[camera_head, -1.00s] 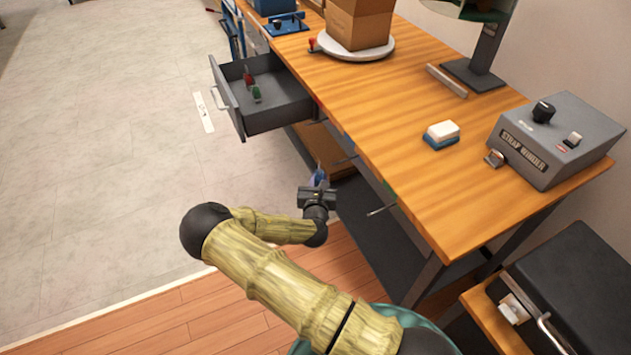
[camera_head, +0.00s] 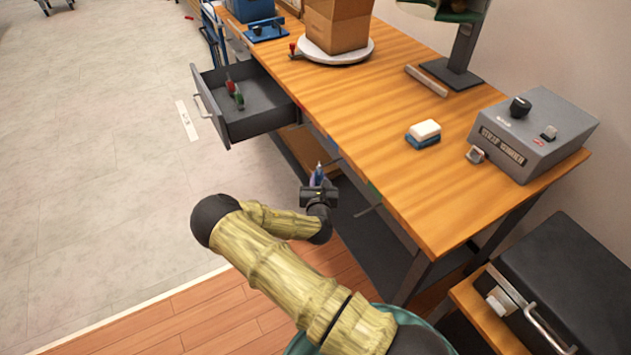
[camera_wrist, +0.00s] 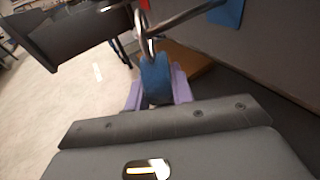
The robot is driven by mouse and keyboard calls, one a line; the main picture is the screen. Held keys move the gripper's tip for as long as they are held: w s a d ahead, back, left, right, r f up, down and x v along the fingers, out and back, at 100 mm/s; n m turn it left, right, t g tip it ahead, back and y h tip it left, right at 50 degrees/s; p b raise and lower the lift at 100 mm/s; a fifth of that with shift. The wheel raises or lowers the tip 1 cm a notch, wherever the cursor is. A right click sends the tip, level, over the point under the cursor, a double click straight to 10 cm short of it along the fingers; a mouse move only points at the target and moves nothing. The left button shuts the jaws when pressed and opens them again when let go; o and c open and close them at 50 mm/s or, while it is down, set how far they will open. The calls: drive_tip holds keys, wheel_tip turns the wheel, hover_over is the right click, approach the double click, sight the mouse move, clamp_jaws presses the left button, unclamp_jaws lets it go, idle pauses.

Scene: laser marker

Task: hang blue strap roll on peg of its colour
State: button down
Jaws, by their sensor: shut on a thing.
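My gripper (camera_head: 319,188) is beside the front edge of the bench. In the wrist view its purple fingers (camera_wrist: 158,92) are shut on the blue strap roll (camera_wrist: 156,78). In the head view only a small bit of the roll (camera_head: 318,174) shows above the jaws. A metal loop (camera_wrist: 141,26) stands up from the roll. A metal peg (camera_wrist: 188,16) sticks out from the bench side near a blue patch (camera_wrist: 227,12). The loop overlaps the peg's outer end in the wrist view; I cannot tell whether it is around it.
A green patch (camera_head: 373,192) and another peg (camera_head: 367,211) are nearer on the bench edge. An open grey drawer (camera_head: 262,122) juts out beyond my gripper. The bench top (camera_head: 390,170) holds a blue-and-white block (camera_head: 424,134) and a strap winder (camera_head: 533,136).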

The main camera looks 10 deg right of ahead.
drive_tip(key=shift+w+d, duration=0.2)
drive_tip(key=shift+d, duration=0.45)
drive_tip(key=shift+w+d+f+b, duration=0.2)
drive_tip(key=shift+d+f+b, duration=0.25)
drive_tip(key=shift+d+b, duration=0.1)
drive_tip(key=c, duration=1.1)
unclamp_jaws()
drive_tip(key=shift+s, duration=0.1)
drive_tip(key=v, duration=1.7)
drive_tip(key=shift+s, duration=0.1)
